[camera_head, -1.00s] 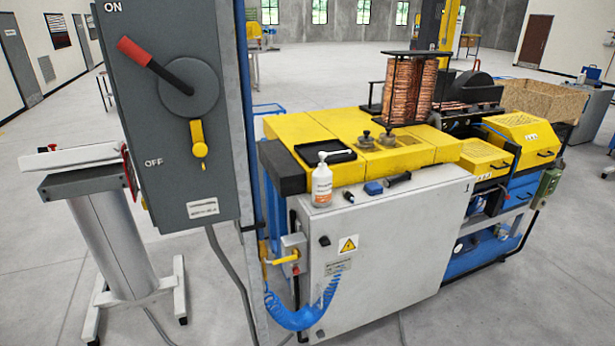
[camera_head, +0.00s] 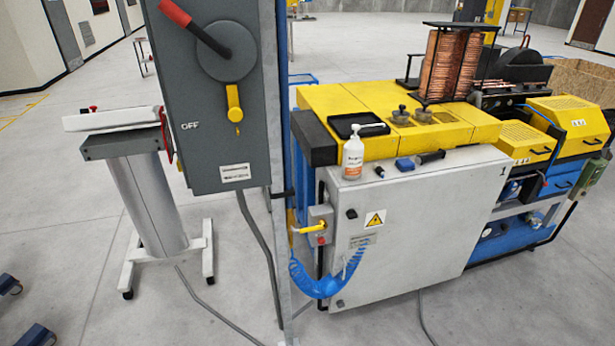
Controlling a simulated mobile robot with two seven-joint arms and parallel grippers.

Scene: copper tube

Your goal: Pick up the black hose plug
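I cannot tell for sure which item is the black hose plug. A small black piece (camera_head: 379,171) lies on top of the white cabinet (camera_head: 430,220), between a white pump bottle (camera_head: 353,158) and a small blue block (camera_head: 404,164). A longer black cylindrical item (camera_head: 431,157) lies to the right of the blue block. A black knob-like part (camera_head: 351,214) sits on the cabinet's front. A coiled blue hose (camera_head: 318,284) hangs at the cabinet's left side, below a box with a yellow handle (camera_head: 310,228). Neither of my grippers is in view.
A grey switch box (camera_head: 211,110) with a red-tipped lever stands on a post left of the cabinet. A grey pedestal (camera_head: 150,205) stands further left. A yellow bench (camera_head: 345,103) carries copper coils (camera_head: 453,65). The floor in front is mostly clear, with cables across it.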

